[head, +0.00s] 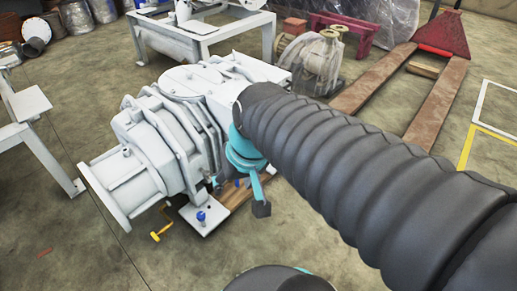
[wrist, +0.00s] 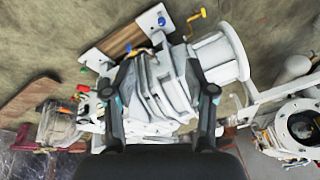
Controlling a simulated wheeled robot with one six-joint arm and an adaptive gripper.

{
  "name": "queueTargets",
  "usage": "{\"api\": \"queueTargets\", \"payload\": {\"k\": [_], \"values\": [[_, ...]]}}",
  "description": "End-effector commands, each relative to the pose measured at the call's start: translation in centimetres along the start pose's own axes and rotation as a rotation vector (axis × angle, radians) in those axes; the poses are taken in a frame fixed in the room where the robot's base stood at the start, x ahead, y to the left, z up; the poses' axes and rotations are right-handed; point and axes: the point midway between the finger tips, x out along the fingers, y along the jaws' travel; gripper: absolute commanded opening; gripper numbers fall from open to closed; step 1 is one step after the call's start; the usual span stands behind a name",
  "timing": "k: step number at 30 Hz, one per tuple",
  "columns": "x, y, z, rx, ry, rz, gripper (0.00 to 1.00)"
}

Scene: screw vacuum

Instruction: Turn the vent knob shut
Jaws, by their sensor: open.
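The grey-white screw vacuum pump (head: 165,140) stands on a wooden pallet in the head view and also fills the middle of the wrist view (wrist: 165,85). Small blue knobs (head: 201,216) sit low at its base, with a yellow handle (head: 155,236) beside them; they also show at the top of the wrist view. A small red round part (wrist: 82,88) shows at the pump's left in the wrist view. I cannot tell which is the vent knob. My gripper (wrist: 158,88) is open above the pump, with nothing between its fingers. My arm hides the pump's right side in the head view.
A white metal frame (head: 205,42) stands behind the pump, and another white frame (head: 45,135) stands at the left. A red pallet jack (head: 440,40) stands at the upper right. The concrete floor in front is clear.

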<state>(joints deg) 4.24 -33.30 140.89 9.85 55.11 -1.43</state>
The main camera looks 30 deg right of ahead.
Motion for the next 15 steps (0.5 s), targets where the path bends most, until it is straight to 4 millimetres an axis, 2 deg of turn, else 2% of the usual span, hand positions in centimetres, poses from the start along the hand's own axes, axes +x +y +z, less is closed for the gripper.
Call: {"api": "queueTargets", "payload": {"k": [8, 15], "values": [[4.5, -1.1, -2.4, 0.310, -0.270, -0.202, 0.55], [8.1, -1.3, -5.7, 0.590, -0.441, -0.409, 0.55]]}}
